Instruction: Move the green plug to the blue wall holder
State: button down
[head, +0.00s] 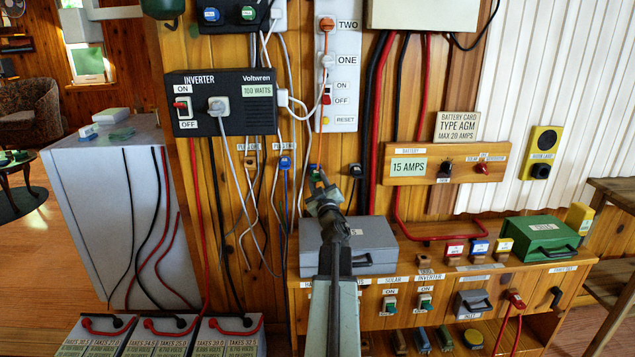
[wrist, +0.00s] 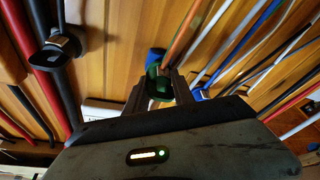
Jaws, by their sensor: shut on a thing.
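In the wrist view my gripper (wrist: 158,93) is shut on the green plug (wrist: 159,84), which shows between the fingers. A blue holder (wrist: 155,57) shows on the wooden wall just beyond the plug. The two look very close, but I cannot tell whether they touch. An orange cable rises past them. In the head view my gripper (head: 319,183) is at the wall, above the grey box, with its fingertips small and partly hidden by my arm. The plug is hard to make out there.
A blue plug (head: 285,162) with a blue cable hangs left of my gripper. A black plug (head: 356,170) is at the right by thick red and black cables. The inverter (head: 222,102) and power strip (head: 339,75) are above. A grey box (head: 371,245) stands below on the bench.

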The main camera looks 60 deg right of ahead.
jog(key=shift+w+d, duration=0.45)
jog(key=shift+d, duration=0.2)
jog(key=c, duration=1)
grip_release()
jog(key=s+a, duration=0.5)
jog(key=a, duration=0.2)
